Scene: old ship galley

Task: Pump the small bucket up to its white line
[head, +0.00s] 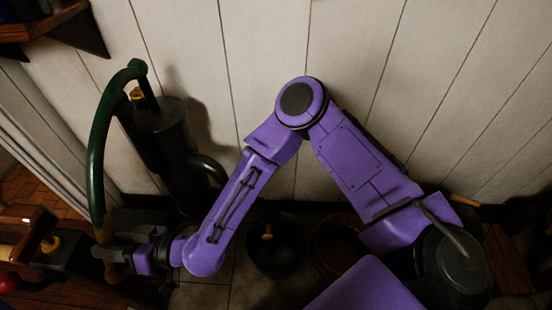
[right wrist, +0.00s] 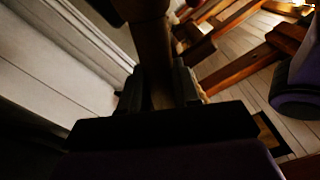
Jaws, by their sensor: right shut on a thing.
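The dark hand pump (head: 172,135) stands against the plank wall at the left in the head view. Its long green handle (head: 97,150) curves down to a wooden grip. My right gripper (head: 108,255) is shut on the grip at the handle's low end. In the right wrist view the grip (right wrist: 155,72) is between the fingers. My left gripper is not in view.
A brown round vessel (head: 338,245) stands right of the dark bucket. A large dark lidded pot (head: 462,258) is at the lower right. A wooden shelf (head: 45,25) juts out at the upper left. Wooden furniture (right wrist: 240,65) shows in the right wrist view.

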